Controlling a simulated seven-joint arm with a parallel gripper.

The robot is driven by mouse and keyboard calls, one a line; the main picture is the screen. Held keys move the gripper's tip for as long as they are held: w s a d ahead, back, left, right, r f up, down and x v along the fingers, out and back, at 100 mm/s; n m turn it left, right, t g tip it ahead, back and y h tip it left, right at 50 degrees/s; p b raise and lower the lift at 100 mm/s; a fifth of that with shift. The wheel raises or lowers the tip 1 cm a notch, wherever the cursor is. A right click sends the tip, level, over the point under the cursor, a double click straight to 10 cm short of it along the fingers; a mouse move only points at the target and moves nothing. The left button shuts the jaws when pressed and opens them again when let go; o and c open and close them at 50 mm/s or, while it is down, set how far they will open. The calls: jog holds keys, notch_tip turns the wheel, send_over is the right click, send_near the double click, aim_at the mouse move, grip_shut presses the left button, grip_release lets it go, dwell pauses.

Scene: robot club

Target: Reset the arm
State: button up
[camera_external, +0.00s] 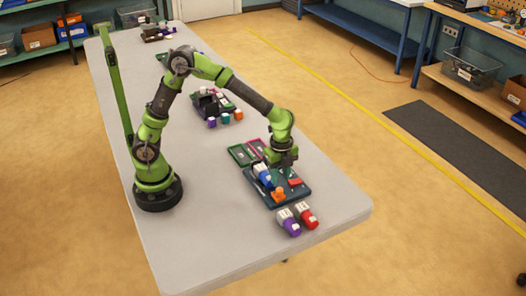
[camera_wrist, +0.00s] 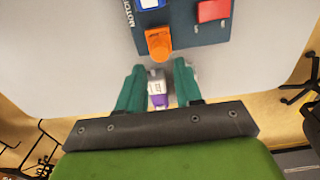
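My gripper (camera_external: 286,163) hangs pointing down over the dark teal board (camera_external: 272,201) near the front of the table. In the wrist view my gripper (camera_wrist: 159,67) has its two teal fingers apart with nothing held.
On the board are an orange piece (camera_external: 278,195), a red block (camera_external: 295,182) and blue and white parts (camera_external: 264,178). Green and pink trays (camera_external: 242,154) adjoin the board. The table's left front (camera_external: 210,250) is bare.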

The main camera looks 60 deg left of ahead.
jog(key=shift+s+a+f+n, duration=0.35)
jog(key=shift+a+n, duration=0.1)
jog(key=shift+n, duration=0.25)
jog(key=s+a+r+n+t, duration=0.2)
jog(key=s+a+r+n, duration=0.1)
jog(key=a, duration=0.5)
jog(key=s+a+r+n+t+y, duration=0.1)
jog(key=s+a+r+n+t, duration=0.1)
jog(key=s+a+r+n, duration=0.2)
jog(key=s+a+r+n+t+y, duration=0.1)
jog(key=s+a+r+n+t, duration=0.2)
jog(key=a, duration=1)
notch_tip(320, 180, up, 5)
jog(key=n, duration=0.2)
jog(key=shift+s+n, duration=0.25)
jog(key=shift+n, duration=0.05)
